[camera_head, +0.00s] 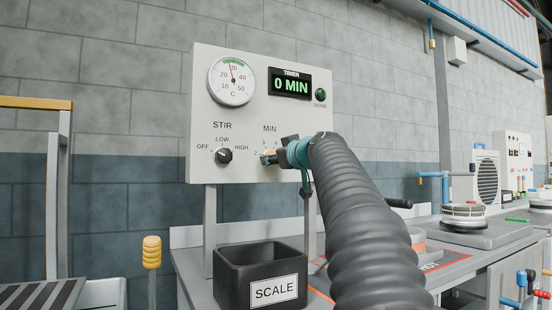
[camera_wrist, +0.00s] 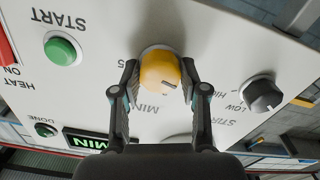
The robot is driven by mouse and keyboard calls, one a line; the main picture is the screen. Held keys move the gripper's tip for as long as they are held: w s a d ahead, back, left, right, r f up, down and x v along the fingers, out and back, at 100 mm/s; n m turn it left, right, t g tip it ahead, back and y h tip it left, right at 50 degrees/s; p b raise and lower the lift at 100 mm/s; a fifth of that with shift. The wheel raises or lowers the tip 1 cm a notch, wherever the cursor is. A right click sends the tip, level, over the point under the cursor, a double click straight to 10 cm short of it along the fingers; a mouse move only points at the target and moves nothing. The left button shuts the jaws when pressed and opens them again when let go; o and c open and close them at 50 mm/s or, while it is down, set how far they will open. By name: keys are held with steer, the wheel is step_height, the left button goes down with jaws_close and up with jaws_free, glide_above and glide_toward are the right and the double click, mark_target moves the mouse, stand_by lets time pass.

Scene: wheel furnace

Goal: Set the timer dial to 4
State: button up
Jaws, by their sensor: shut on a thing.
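The timer dial is a yellow knob (camera_wrist: 157,70) on the white panel (camera_head: 200,120), under the label MIN. In the wrist view my gripper (camera_wrist: 160,78) has one finger on each side of the knob and is shut on it. A dark mark shows on the knob's lower right there; the number it points at cannot be read. A 5 stands beside the knob. In the head view my gripper (camera_head: 272,157) and arm hide most of the dial. The timer display (camera_head: 291,84) reads 0 MIN.
The black STIR knob (camera_head: 224,156) is left of the dial, with a round temperature gauge (camera_head: 232,81) above. A green START button (camera_wrist: 62,50) shows in the wrist view. A black SCALE bin (camera_head: 232,286) stands below the panel.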

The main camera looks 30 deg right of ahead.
steer(key=shift+m, duration=0.3)
steer(key=shift+m+p, duration=2.2)
steer(key=shift+m, duration=7.3)
steer(key=shift+f, duration=0.1)
steer(key=o, duration=1.1)
steer(key=shift+s, duration=0.1)
